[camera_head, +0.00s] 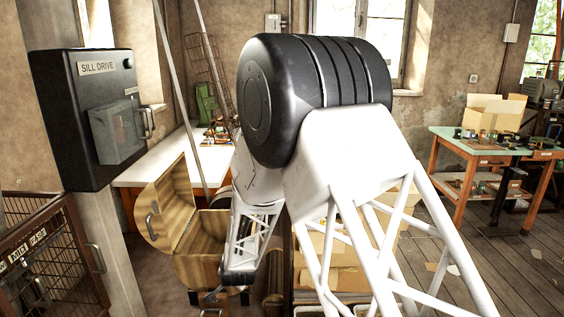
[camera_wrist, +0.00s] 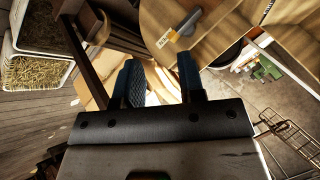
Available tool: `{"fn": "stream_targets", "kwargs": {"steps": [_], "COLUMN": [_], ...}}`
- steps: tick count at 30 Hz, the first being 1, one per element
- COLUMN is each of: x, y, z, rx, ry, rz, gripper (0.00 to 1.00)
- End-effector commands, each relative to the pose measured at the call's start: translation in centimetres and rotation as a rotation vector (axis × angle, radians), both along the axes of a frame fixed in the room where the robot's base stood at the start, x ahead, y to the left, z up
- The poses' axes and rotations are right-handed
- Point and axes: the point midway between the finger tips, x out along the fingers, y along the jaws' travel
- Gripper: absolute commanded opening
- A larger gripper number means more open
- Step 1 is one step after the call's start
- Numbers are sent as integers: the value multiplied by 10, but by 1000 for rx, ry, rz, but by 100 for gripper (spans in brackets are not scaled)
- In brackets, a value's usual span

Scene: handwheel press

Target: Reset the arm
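My white arm (camera_head: 340,150) fills the middle of the head view, with a large black ribbed joint at its top. Its far part reaches down toward the floor, beside an open wooden cabinet (camera_head: 200,250) with a rounded door. My gripper (camera_wrist: 158,62) shows in the wrist view as two dark blue-grey fingers standing apart. Nothing is visible between the fingers except the background. In the head view the gripper's fingers are too small and partly hidden to read. A round wooden panel (camera_wrist: 215,25) with a grey handle and a yellow label lies beyond the fingers in the wrist view.
A black box labelled "SILL DRIVE" (camera_head: 85,115) is on a post at the left, above a wire cage (camera_head: 45,255). A white-topped bench (camera_head: 150,172) stands behind the cabinet. A cluttered table (camera_head: 470,150) stands at the right. Straw-filled white bins (camera_wrist: 35,70) show in the wrist view.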

Motion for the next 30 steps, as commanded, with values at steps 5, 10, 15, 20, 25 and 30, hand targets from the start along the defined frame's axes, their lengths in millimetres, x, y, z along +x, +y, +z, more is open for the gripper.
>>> {"fn": "stream_targets", "kwargs": {"steps": [5,10,15,20,25,30], "x": [-11,-27,-47,-69,-97,-127], "y": [-34,-66,-97,-127,-158,-188], "z": [48,87,124,157,188,217], "rx": [-33,-66,-102,-135,-170,-206], "ry": [16,37,56,75,96,117], "rz": [32,64,99,129,162,193], "gripper": [36,36,36,36,36,36]}}
